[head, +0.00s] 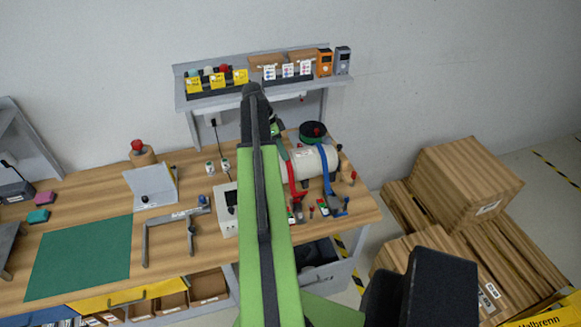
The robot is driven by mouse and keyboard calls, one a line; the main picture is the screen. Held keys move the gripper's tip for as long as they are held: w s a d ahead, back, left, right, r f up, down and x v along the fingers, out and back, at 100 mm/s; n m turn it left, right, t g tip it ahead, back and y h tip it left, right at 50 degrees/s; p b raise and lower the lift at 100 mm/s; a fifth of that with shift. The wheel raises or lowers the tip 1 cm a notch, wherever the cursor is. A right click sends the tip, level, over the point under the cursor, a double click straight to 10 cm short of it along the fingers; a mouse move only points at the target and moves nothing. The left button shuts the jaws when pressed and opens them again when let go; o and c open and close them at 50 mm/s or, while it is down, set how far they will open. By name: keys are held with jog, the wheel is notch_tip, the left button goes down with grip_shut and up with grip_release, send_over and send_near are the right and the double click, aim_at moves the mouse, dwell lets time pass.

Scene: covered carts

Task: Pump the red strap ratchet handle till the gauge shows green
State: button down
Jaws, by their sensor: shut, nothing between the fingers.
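A pale cylinder (305,160) lies on the right part of the wooden bench. A red strap (291,180) runs over its left side and a blue strap (326,170) over its right side. Small ratchet parts (298,208) and green-and-white pieces sit at the red strap's lower end. They are too small for me to read a gauge or tell the handle's angle. My green arm rises through the middle of the view, left of the red strap, and covers part of the bench. My gripper (253,92) is its dark far end, shut and empty, in front of the back shelf in the picture.
The wooden bench (190,165) carries a green mat (80,258), a grey clamp-like frame (146,240) and a red-topped block (142,154). A shelf (205,103) with yellow labels and boxes stands behind.

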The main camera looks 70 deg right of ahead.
jog(key=b+x, duration=0.3)
jog(key=x, duration=0.1)
jog(key=a+b+x, duration=0.1)
jog(key=b+x, duration=0.2)
jog(key=x, duration=0.1)
jog(key=a+b+x, duration=0.1)
jog(key=b+x, duration=0.3)
jog(key=shift+s, duration=0.25)
jog(key=shift+s+a, duration=0.2)
